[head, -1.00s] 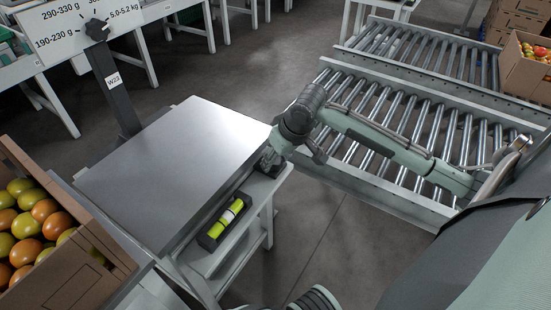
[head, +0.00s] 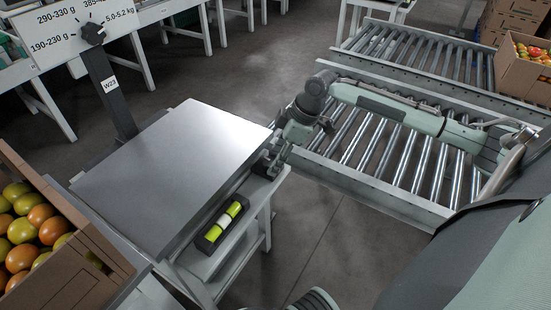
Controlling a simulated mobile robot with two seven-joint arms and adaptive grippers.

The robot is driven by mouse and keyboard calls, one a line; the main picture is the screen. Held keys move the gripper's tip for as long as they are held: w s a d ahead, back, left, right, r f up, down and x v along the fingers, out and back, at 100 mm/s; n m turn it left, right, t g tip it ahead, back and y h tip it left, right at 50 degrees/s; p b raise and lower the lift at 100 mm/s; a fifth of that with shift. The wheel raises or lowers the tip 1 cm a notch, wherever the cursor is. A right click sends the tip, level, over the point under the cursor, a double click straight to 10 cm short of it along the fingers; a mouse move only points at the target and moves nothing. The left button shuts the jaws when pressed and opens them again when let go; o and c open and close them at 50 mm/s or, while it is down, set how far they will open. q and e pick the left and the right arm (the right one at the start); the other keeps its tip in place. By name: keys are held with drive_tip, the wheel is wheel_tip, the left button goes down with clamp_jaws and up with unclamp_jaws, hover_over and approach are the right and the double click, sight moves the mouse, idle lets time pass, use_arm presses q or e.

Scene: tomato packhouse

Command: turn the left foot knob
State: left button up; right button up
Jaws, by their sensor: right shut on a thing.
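The bench scale has a flat grey metal platform (head: 180,165) and stands on a white table (head: 205,265). A yellow-green spirit level (head: 223,221) with a white middle sits in a dark holder at the platform's near right edge. My right gripper (head: 266,167) is at the platform's right corner, low beside its edge, and is shut on a dark foot knob there. The fingers and the platform's edge hide most of the knob. The other feet are hidden under the platform. My left gripper is not in view.
A cardboard box of tomatoes (head: 62,275) stands close at the lower left. The scale's post (head: 110,95) and weight sign (head: 72,30) rise behind the platform. A roller conveyor (head: 385,125) lies under and behind my right arm. Floor shows between conveyor and table.

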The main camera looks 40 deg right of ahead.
drive_tip(key=shift+n, duration=0.6)
drive_tip(key=o, duration=0.9)
drive_tip(key=shift+d+r, duration=0.1)
drive_tip(key=v, duration=1.1)
drive_tip(key=shift+w+d+r, duration=0.1)
drive_tip(key=shift+d+r, duration=0.05)
drive_tip(key=shift+r, duration=0.3)
